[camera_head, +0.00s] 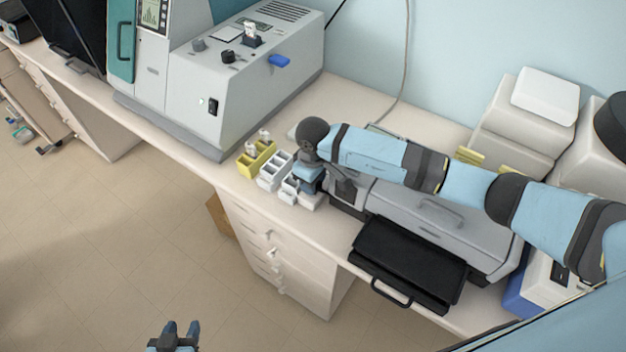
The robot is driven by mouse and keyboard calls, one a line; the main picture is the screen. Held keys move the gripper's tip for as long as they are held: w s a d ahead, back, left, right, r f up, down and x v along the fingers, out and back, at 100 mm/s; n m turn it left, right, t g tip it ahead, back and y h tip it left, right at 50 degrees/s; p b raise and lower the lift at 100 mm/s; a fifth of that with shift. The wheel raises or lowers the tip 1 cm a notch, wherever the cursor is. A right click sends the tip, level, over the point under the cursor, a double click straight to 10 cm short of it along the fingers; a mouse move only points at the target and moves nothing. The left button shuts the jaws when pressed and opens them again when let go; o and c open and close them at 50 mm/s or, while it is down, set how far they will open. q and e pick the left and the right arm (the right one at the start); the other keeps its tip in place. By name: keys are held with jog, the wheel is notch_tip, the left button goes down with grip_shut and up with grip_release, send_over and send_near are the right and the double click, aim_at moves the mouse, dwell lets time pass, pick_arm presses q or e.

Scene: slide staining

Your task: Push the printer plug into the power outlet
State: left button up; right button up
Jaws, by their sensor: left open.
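I cannot make out the printer plug or the power outlet in the head view. A grey machine (440,215) with a black tray (410,265) at its front stands on the bench; it may be the printer. My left gripper (182,328) is at the bottom edge, low over the floor, away from the bench, with its fingers apart and nothing between them. My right arm reaches in from the right across the grey machine. My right gripper (309,181) hangs beside the machine's left end, over small white racks; its fingertips are too unclear to read.
A thin grey cable (407,55) hangs down the wall behind the bench (350,95). A large grey device (240,75) stands at the left. A yellow rack (254,163) and a white rack (274,172) sit near the front edge. White machines (522,125) fill the back right.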

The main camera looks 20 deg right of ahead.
jog(key=shift+b, duration=0.35)
pick_arm(q)
jog(key=shift+s+f, duration=0.25)
jog(key=shift+f, duration=0.3)
jog(key=shift+s+f, duration=0.1)
jog(key=shift+s, duration=0.1)
jog(key=shift+w+f, duration=0.15)
jog(key=shift+w, duration=0.05)
jog(key=shift+w+f+b, duration=0.15)
jog(key=shift+w+b, duration=0.1)
jog(key=shift+b, duration=0.25)
jog(key=shift+s, duration=0.1)
pick_arm(e)
jog(key=shift+f, duration=0.15)
pick_arm(q)
jog(key=shift+s+f+b, duration=0.3)
jog(key=shift+f, duration=0.2)
pick_arm(e)
jog(key=shift+f, duration=0.15)
pick_arm(q)
jog(key=shift+w+f+b, duration=0.1)
jog(key=shift+f+b, duration=0.2)
jog(key=shift+b, duration=0.05)
pick_arm(e)
jog(key=shift+f, duration=0.3)
